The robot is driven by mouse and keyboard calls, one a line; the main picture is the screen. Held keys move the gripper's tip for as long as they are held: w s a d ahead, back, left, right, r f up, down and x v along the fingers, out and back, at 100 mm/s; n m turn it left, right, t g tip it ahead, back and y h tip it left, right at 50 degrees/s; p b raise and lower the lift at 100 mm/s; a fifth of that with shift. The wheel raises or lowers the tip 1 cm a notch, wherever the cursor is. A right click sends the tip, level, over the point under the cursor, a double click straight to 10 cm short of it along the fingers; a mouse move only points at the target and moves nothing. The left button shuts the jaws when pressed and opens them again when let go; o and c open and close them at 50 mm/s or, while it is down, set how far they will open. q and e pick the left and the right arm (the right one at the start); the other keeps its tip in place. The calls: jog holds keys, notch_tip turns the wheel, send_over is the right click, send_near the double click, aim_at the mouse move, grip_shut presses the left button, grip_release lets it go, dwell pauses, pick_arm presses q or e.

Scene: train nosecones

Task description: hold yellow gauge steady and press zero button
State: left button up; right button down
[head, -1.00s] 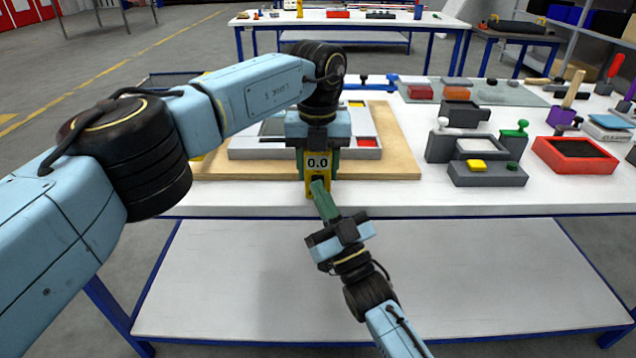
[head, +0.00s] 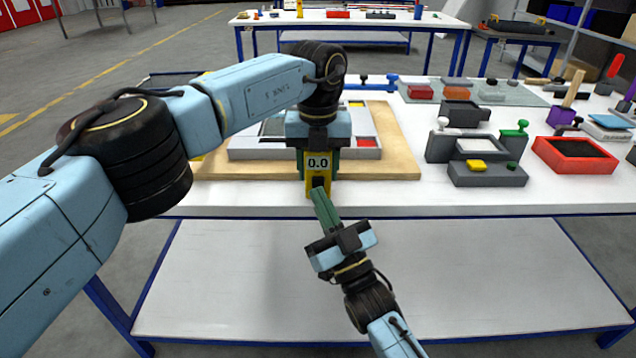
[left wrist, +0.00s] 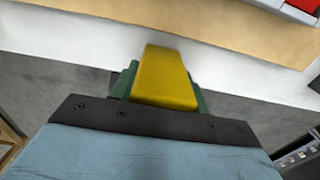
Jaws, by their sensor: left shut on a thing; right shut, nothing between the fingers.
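In the left wrist view the yellow gauge (left wrist: 165,78) sits between the green fingers of my left gripper (left wrist: 163,95). My right gripper (head: 319,193) is shut and empty, its green fingertips just in front of the gauge's lower face. I cannot tell whether they touch it. The zero button is not clearly visible.
A wooden board (head: 402,150) with a grey tray (head: 245,150) lies behind the gauge. A dark grey fixture (head: 487,178) with a yellow block and a red tray (head: 550,150) stand to the right. The tabletop between board and fixture is clear.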

jog(key=s, duration=0.5)
dwell(0.8)
pick_arm(q)
jog(key=o, duration=1.2)
